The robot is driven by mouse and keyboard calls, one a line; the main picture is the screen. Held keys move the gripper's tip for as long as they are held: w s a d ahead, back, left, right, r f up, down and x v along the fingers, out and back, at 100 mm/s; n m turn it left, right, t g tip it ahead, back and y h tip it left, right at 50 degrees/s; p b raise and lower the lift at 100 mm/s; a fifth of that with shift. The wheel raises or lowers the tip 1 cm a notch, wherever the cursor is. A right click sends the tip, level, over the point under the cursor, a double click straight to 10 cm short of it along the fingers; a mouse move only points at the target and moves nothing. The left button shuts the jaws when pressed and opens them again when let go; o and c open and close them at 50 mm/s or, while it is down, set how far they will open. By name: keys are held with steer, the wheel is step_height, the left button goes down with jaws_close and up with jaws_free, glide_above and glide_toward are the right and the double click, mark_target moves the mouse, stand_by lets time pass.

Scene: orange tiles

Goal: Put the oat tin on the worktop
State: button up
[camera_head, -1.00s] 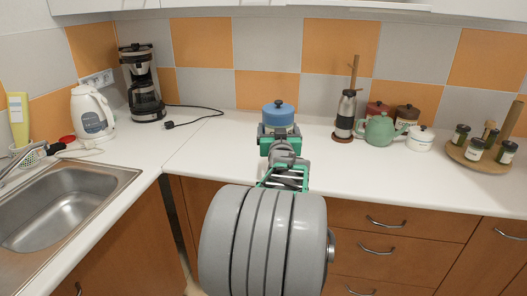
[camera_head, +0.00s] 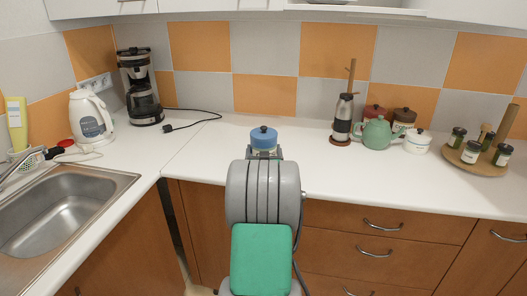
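The oat tin, seemingly the tin with a blue lid and pale body (camera_head: 263,139), shows in the head view near the middle, in front of the tiled wall. Its lower part is hidden behind my gripper (camera_head: 264,154) and arm. My gripper is at the tin, and the tin has moved along with it, so it appears shut on the tin. The fingers are hidden. I cannot tell whether the tin's base touches the white worktop (camera_head: 215,150).
A teapot (camera_head: 377,133), canisters (camera_head: 403,119) and a dark-banded jar (camera_head: 342,118) stand to the right, with a round spice stand (camera_head: 470,158) beyond. A coffee maker (camera_head: 140,90), kettle (camera_head: 90,117) and sink (camera_head: 65,205) are left. Worktop around the tin is clear.

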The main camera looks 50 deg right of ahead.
steer(key=o, duration=1.9)
steer(key=shift+f, duration=0.1)
